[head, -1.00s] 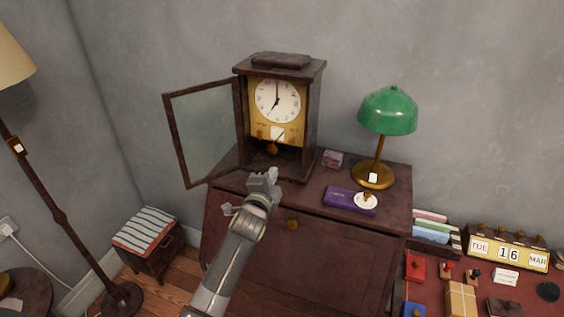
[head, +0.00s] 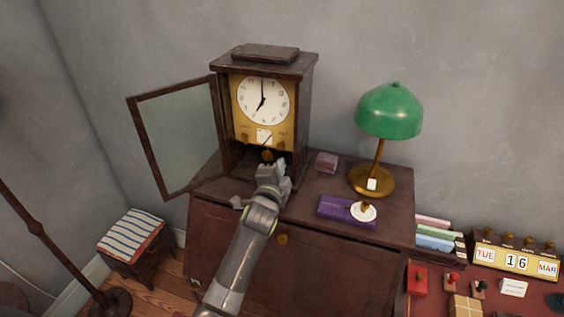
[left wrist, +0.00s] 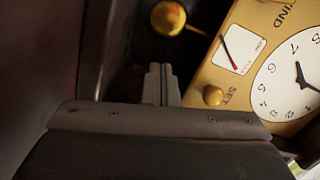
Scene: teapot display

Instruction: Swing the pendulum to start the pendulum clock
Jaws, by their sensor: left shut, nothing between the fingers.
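The pendulum clock (head: 304,100) stands on the dark wooden desk cabinet, with its glass door (head: 180,140) swung open to the left. Its white dial (head: 263,101) sits on a yellow face plate. The round pendulum bob (head: 267,155) hangs below the plate, just above my left gripper in the head view. In the left wrist view the brass bob (left wrist: 168,18) is near the top, beyond the fingertips and apart from them. My left gripper (head: 272,172) is shut and empty at the clock's open front; its fingers also show in the left wrist view (left wrist: 160,84). My right gripper is not in view.
A green lamp (head: 389,112) stands right of the clock on the cabinet (head: 345,262). A striped stool (head: 132,230) is at left. A calendar (head: 515,258) is at far right.

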